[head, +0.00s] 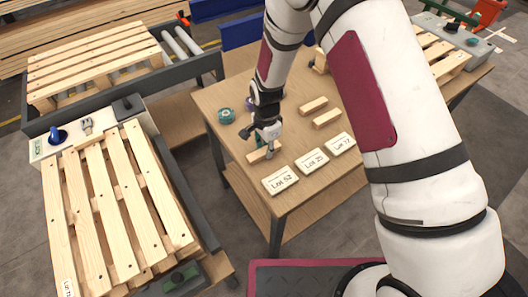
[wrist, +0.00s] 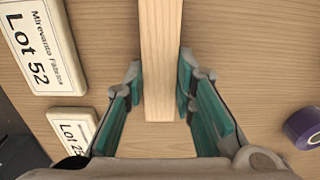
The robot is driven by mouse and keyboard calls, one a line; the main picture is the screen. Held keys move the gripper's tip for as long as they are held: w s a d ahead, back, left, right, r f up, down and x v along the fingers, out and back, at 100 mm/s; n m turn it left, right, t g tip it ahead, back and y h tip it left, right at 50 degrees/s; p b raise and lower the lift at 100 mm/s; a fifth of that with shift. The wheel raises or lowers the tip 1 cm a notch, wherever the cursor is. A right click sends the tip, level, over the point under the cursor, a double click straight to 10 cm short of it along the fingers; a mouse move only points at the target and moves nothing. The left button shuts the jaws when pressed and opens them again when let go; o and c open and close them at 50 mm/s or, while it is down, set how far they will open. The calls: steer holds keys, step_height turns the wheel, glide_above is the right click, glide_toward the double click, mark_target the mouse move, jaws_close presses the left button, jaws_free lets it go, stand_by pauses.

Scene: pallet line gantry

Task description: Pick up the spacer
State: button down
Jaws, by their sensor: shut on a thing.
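The spacer is a pale wooden block (head: 257,155) on the wooden table, near its left front part. In the wrist view the spacer (wrist: 161,50) runs lengthwise from the top edge down between the fingers. My gripper (head: 268,149) is over it, pointing down. In the wrist view the teal-padded fingers of my gripper (wrist: 160,80) are shut on the spacer, one on each side. Part of the spacer is hidden behind the fingers in the head view. I cannot tell whether it is clear of the tabletop.
Two similar wooden blocks (head: 313,105) (head: 327,119) lie farther back on the table (head: 215,93). Plaques marked Lot 52 (head: 279,180), Lot 25 (head: 312,161) and Lot 17 (head: 340,144) line the front edge. A teal roll (head: 226,115) and a purple roll (wrist: 303,128) are nearby. Pallets (head: 110,205) stand left.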

mark_target(263, 151)
steer(key=shift+r, duration=0.1)
steer(key=shift+r, duration=0.45)
steer(key=r, duration=0.2)
steer(key=shift+s+a+r+b, duration=0.25)
steer(key=shift+a+r+b, duration=0.05)
steer(key=shift+a+b, duration=0.1)
steer(key=s+a+r+b, duration=0.1)
steer(key=s+a, duration=0.7)
steer(key=a, duration=0.4)
steer(key=shift+s+a+r, duration=0.15)
steer(key=shift+a, duration=0.15)
